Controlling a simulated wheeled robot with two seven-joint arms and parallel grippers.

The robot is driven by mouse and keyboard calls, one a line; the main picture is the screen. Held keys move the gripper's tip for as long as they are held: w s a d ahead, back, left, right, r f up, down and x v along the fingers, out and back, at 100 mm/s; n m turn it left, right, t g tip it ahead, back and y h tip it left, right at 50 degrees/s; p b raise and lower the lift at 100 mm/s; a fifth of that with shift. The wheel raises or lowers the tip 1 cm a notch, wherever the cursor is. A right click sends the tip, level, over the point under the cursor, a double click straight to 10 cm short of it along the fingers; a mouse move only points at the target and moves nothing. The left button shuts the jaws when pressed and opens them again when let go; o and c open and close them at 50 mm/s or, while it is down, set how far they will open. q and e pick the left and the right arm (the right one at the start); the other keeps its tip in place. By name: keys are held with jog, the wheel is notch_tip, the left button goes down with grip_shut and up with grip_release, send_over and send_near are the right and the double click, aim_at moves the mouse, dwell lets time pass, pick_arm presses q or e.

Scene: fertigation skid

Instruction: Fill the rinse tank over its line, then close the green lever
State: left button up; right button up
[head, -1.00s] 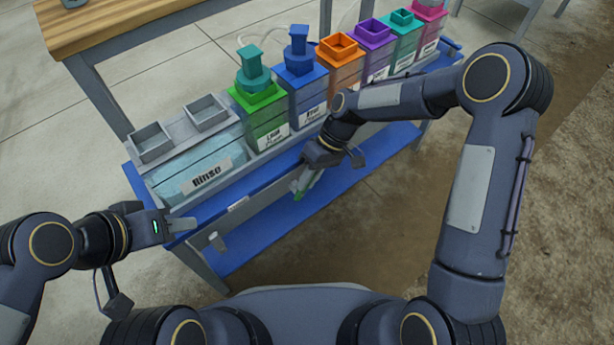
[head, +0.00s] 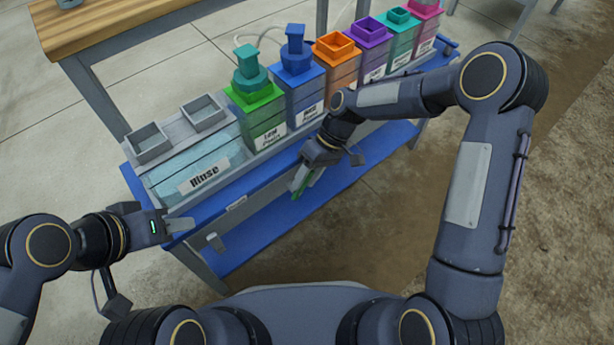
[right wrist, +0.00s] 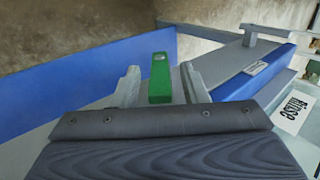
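The rinse tank (head: 218,160) is a long clear bin with pale blue contents and a "Rinse" label, at the left end of the skid. I cannot make out its level against the line. The green lever (right wrist: 159,78) stands between the two fingers of my right gripper (right wrist: 160,84), with a small gap on each side. In the head view my right gripper (head: 304,180) is at the skid's front, and the lever is mostly hidden there. My left gripper (head: 178,226) is at the skid's front left corner, apart from the tank; its finger opening is unclear.
A green bin (head: 262,121), a blue bin (head: 305,95) and several other coloured bins stand in a row right of the tank. A blue lower shelf (head: 262,228) runs below. A wooden table (head: 110,28) stands behind.

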pick_arm(q)
notch_tip(320, 180, up, 3)
jog(key=p, duration=0.2)
jog(key=shift+f+p, duration=0.15)
jog(key=shift+p, duration=0.15)
pick_arm(e)
jog(key=v, duration=0.7)
jog(key=shift+w+d+r, duration=0.15)
jog(key=shift+d+r, duration=0.05)
jog(key=shift+r, duration=0.1)
